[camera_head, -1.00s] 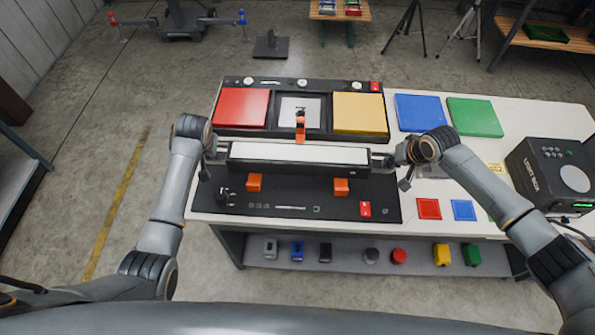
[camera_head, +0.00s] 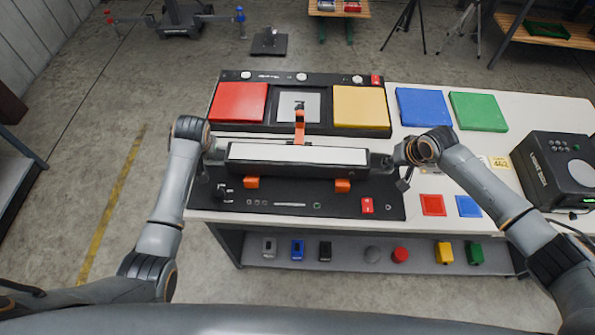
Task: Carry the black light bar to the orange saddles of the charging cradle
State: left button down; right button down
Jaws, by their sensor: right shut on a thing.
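The black light bar (camera_head: 298,169), with a long white panel (camera_head: 297,155) on top, is held level across the charging cradle. My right gripper (camera_head: 384,161) is shut on its right end. My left gripper (camera_head: 218,155) is at its left end and looks shut on it, though its fingers are small and dark here. The cradle is a black base (camera_head: 298,205) with a left orange saddle (camera_head: 251,183) and a right orange saddle (camera_head: 343,186). The bar overlaps the saddles' upper parts from this view. I cannot tell whether it touches them.
An orange upright clamp (camera_head: 299,126) stands just behind the bar. Behind it is a black panel with red (camera_head: 238,102) and yellow (camera_head: 360,106) pads. Blue (camera_head: 423,108) and green (camera_head: 478,111) pads and a black box (camera_head: 555,170) are to the right on the white table.

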pick_arm(q)
jog(key=shift+f+b, duration=0.6)
jog(key=shift+b, duration=0.05)
pick_arm(e)
jog(key=shift+f, duration=0.65)
pick_arm(q)
jog(key=c, duration=1.8)
grip_release()
jog(key=shift+f, duration=0.25)
jog(key=shift+c, duration=0.2)
pick_arm(e)
jog(key=c, duration=1.8)
grip_release()
jog(key=shift+f, duration=0.25)
jog(key=shift+c, duration=0.2)
pick_arm(q)
jog(key=o, duration=0.4)
jog(key=shift+s+r, duration=0.1)
jog(key=shift+r, duration=0.05)
pick_arm(e)
jog(key=o, duration=0.4)
jog(key=shift+s+r, duration=0.15)
jog(key=shift+r, duration=0.05)
pick_arm(q)
jog(key=shift+o, duration=0.2)
pick_arm(e)
jog(key=shift+o, duration=0.2)
